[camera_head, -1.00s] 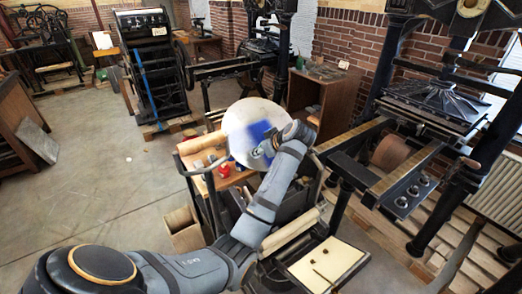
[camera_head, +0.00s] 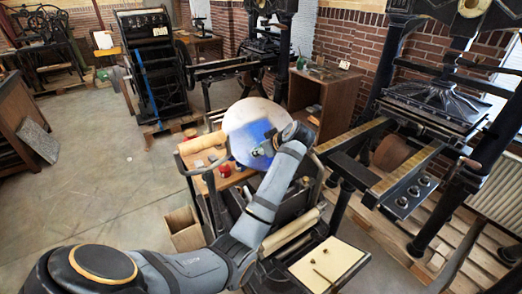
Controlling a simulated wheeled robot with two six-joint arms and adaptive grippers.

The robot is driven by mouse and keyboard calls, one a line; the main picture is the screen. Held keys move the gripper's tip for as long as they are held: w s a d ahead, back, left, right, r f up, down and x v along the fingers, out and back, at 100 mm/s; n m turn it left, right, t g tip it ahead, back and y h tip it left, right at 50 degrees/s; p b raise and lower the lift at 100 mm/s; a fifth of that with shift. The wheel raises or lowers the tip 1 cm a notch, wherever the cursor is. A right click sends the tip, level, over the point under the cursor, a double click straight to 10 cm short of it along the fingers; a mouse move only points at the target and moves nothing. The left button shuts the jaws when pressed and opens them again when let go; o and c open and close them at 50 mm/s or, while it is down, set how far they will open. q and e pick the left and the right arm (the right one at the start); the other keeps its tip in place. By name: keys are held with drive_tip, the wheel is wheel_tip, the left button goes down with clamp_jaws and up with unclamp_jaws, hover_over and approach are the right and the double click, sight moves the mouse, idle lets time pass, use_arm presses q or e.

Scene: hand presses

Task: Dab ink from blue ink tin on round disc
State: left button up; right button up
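The round disc (camera_head: 240,119) is pale grey and tilted at the top of the small press. A blue ink patch covers much of its middle and lower right. My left arm comes in from the lower left, and its gripper (camera_head: 256,152) is in front of the disc's lower right part. The fingers are small and partly lost against the blue, so I cannot tell whether they are shut on something or touch the disc. A red tin (camera_head: 225,170) stands on the wooden shelf below the disc. A small blue thing (camera_head: 238,166) beside it may be the blue ink tin. My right gripper is not in view.
A pale roller (camera_head: 203,143) lies at the shelf's left end. A cream board (camera_head: 327,265) with small tools is at the lower right. A large iron press (camera_head: 425,110) stands on the right. Open floor (camera_head: 110,190) lies to the left.

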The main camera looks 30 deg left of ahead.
use_arm(q)
drive_tip(key=d+r+p, duration=0.2)
drive_tip(key=r+p, duration=0.1)
drive_tip(key=s+r+p, duration=0.1)
drive_tip(key=shift+s+d+r+p, duration=0.1)
drive_tip(key=shift+d+r+p, duration=0.2)
drive_tip(key=shift+d+p, duration=0.1)
drive_tip(key=shift+s+d+r, duration=0.1)
drive_tip(key=shift+d+r, duration=0.1)
drive_tip(key=shift+f, duration=0.1)
